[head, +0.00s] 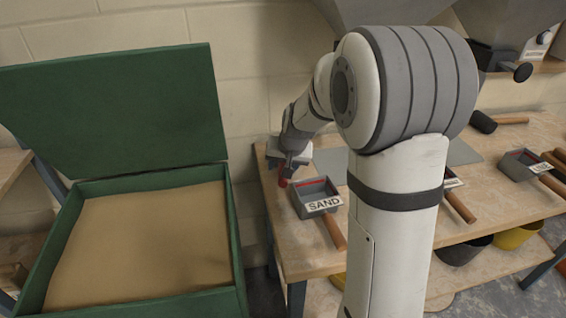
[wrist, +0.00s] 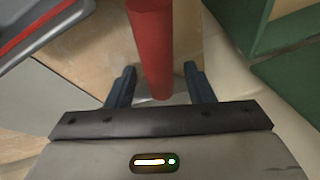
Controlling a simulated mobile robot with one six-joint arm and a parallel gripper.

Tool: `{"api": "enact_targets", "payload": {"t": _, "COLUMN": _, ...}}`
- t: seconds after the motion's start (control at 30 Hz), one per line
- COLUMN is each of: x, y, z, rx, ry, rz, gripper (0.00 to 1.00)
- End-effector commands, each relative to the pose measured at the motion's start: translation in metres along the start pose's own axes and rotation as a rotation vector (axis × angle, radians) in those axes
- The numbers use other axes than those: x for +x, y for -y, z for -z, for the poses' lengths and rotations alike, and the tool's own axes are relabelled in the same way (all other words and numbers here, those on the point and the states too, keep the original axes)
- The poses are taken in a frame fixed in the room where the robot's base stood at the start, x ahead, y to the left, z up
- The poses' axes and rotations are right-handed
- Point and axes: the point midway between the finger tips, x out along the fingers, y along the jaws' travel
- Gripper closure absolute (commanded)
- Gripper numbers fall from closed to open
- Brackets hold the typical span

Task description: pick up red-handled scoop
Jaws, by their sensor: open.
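The red-handled scoop's handle (wrist: 152,45) runs between the two dark fingers of my gripper (wrist: 159,72) in the wrist view. The jaws are open, with a gap on each side of the handle. A pale metal part shows at the handle's lower end, mostly hidden by my gripper. In the head view my gripper (head: 287,164) is at the bench's left end, and the red handle (head: 283,179) shows just below it.
A grey box labelled SAND (head: 316,196) with a wooden handle is close to the right of my gripper. A green bin of sand (head: 236,262), lid raised, stands left of the wooden bench (head: 315,262). Another grey box (head: 521,164) is farther right.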

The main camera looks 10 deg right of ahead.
Motion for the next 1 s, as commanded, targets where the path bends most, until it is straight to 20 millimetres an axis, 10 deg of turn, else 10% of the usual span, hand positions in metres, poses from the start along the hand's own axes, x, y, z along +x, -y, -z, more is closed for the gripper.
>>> {"api": "enact_targets", "payload": {"t": 0.17, "x": -0.0001, "y": 0.0003, "z": 0.0002, "rx": 0.0, "ry": -0.001, "rz": 0.0, "gripper": 0.52}}
{"api": "enact_targets", "payload": {"t": 0.77, "x": -0.0003, "y": 0.0003, "z": 0.0002, "rx": 0.0, "ry": -0.001, "rz": 0.0, "gripper": 1.0}}
{"api": "enact_targets", "payload": {"t": 1.0, "x": -0.0008, "y": 0.0005, "z": 0.0007, "rx": 0.0, "ry": -0.002, "rz": 0.001, "gripper": 1.0}}
